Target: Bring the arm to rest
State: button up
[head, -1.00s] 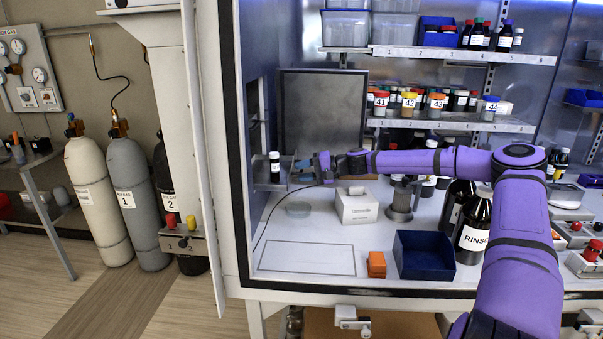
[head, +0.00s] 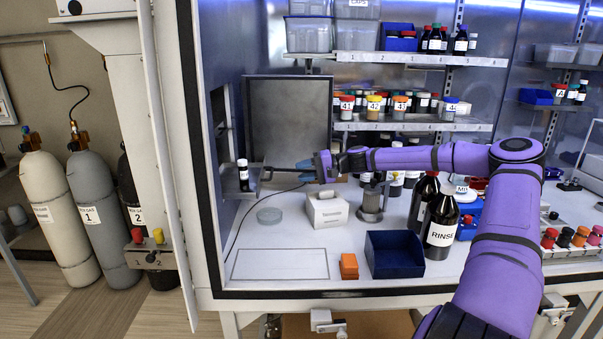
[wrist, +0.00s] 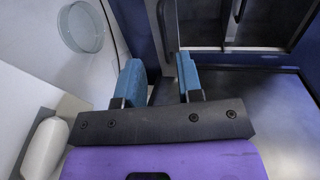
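My purple arm reaches from the lower right into the white-floored enclosure. My gripper (head: 304,170) is at its far end, pointing left, above the work surface and short of the small side shelf. In the wrist view my gripper (wrist: 162,82) shows two blue fingers standing apart with nothing between them.
Below the arm are a white box (head: 327,211), a clear dish (head: 269,215), an orange block (head: 349,266) and a blue bin (head: 395,262). A RINSE bottle (head: 441,232) stands close to the arm. Shelves with jars (head: 372,115) are behind. The front-left floor is clear.

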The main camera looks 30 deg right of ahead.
jog(key=s+a+f+n+g+h, duration=0.1)
jog(key=s+a+n+g+h, duration=0.25)
jog(key=s+a, duration=0.4)
jog(key=s+a+n+g+h, duration=0.2)
jog(key=s+a+g+h, duration=0.25)
jog(key=a, duration=0.55)
jog(key=s+r+t+h, duration=0.2)
jog(key=s+r, duration=0.4)
jog(key=s, duration=0.4)
jog(key=s+r+t+h, duration=0.1)
jog(key=s+r, duration=0.6)
jog(key=s, duration=0.3)
jog(key=s+d+r+t+h, duration=0.1)
jog(key=s+r+t+h, duration=0.1)
jog(key=s+r, duration=0.4)
jog(key=s, duration=0.5)
jog(key=shift+r+t+h, duration=0.2)
jog(key=shift+t+h, duration=0.1)
